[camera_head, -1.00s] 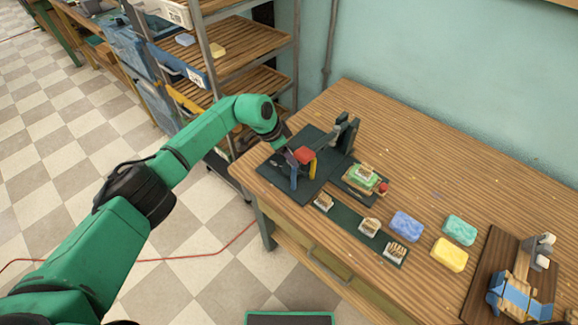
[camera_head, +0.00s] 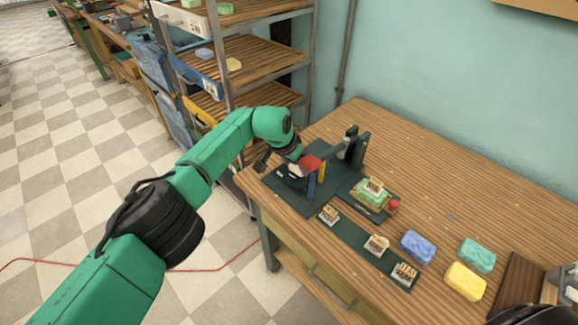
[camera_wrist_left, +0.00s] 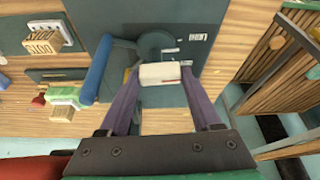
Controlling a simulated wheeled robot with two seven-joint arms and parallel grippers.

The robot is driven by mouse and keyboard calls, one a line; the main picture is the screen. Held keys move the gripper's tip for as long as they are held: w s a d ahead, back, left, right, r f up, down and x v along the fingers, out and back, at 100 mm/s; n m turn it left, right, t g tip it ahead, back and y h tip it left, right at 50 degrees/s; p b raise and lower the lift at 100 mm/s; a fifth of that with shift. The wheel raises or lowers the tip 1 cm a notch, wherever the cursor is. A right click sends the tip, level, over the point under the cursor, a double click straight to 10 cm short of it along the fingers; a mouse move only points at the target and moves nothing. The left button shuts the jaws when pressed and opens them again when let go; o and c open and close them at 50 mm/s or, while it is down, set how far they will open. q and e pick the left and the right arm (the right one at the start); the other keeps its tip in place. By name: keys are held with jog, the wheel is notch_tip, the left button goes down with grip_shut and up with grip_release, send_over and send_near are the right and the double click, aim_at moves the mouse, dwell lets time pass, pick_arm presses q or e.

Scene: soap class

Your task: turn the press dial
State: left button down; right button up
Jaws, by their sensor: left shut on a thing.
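The press stands on a dark plate (camera_head: 290,197) at the table's left end, with a red block (camera_head: 310,163), a blue post (camera_head: 311,186), a yellow post (camera_head: 321,171) and a dark upright (camera_head: 355,148). In the left wrist view, the press dial shows as a pale grip (camera_wrist_left: 160,74) over a dark round disc (camera_wrist_left: 156,44). My left gripper (camera_wrist_left: 161,78) is shut on the pale grip, one finger at each end. In the head view its fingertips are mostly hidden at the press.
A green soap on a small plate (camera_head: 369,207) sits right of the press. A dark strip (camera_head: 339,231) holds several stamps in front. Blue (camera_head: 417,247), teal (camera_head: 478,255) and yellow (camera_head: 465,282) soaps lie further right. A shelf rack (camera_head: 262,66) stands behind left.

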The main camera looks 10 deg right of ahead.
pick_arm(q)
jog(key=shift+w+d+r, duration=0.1)
jog(key=shift+r, duration=0.1)
jog(key=shift+c, duration=0.4)
grip_release()
jog(key=shift+f, duration=0.25)
